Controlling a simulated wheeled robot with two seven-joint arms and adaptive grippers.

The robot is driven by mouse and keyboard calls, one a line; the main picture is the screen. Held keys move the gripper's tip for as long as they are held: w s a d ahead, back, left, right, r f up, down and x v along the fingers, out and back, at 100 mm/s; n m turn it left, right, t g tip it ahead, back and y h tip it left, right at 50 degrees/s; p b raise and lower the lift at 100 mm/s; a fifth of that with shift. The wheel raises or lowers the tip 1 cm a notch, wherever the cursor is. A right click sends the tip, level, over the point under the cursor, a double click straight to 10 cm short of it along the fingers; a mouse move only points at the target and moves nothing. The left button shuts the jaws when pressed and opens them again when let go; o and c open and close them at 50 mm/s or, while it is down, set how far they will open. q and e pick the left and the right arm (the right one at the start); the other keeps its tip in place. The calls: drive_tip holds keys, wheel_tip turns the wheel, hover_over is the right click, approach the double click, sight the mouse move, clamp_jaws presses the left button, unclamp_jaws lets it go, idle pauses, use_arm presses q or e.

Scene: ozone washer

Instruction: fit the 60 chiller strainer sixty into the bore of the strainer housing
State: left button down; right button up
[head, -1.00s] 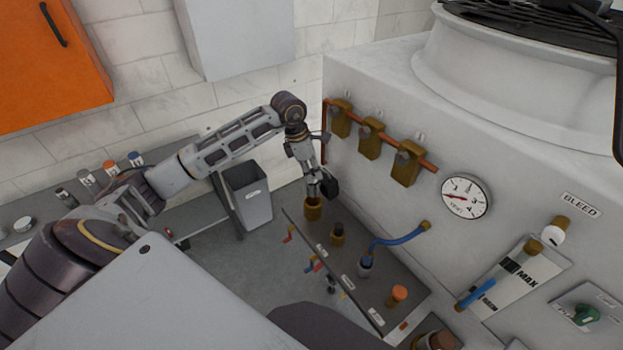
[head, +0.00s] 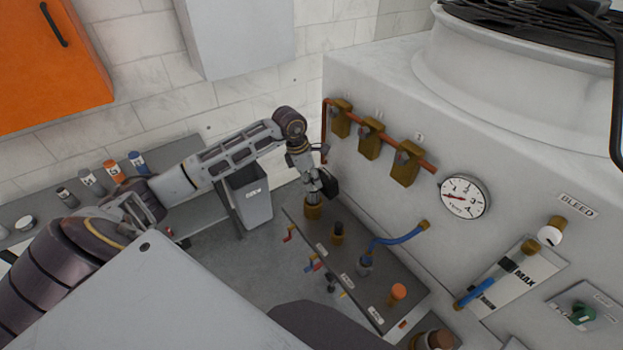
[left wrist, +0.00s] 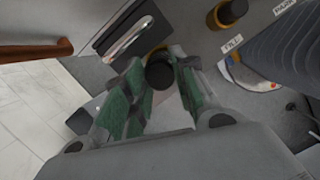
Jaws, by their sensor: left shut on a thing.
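The strainer housing (head: 313,213) is a short brass cup at the far left end of the grey bench. My left gripper (head: 314,195) points down right over it, its fingers close to the rim. In the left wrist view the green-padded fingers (left wrist: 158,85) are shut on a dark round piece, which I take for the strainer (left wrist: 160,73). A bit of the brass rim shows behind it. The fingers hide most of the strainer and the bore, so I cannot tell how deep it sits. My right gripper is not in view.
The bench (head: 365,290) also carries a second brass fitting (head: 338,233), a blue hose (head: 395,240) and an orange-capped fitting (head: 398,293). A grey bin (head: 250,200) stands left of it. Several capped canisters (head: 115,172) stand on the left shelf. The machine wall with brass valves (head: 405,165) rises close on the right.

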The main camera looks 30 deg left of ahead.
use_arm(q)
drive_tip(key=shift+f+b, duration=0.3)
drive_tip(key=shift+f, duration=0.1)
drive_tip(key=shift+s, duration=0.1)
drive_tip(key=shift+s+f, duration=0.2)
drive_tip(key=shift+f, duration=0.1)
drive_tip(key=c, duration=1.1)
unclamp_jaws()
drive_tip(key=shift+f, duration=0.15)
drive_tip(key=shift+c, duration=0.2)
drive_tip(key=shift+w, duration=0.25)
drive_tip(key=shift+r, duration=0.3)
drive_tip(key=shift+r, duration=0.1)
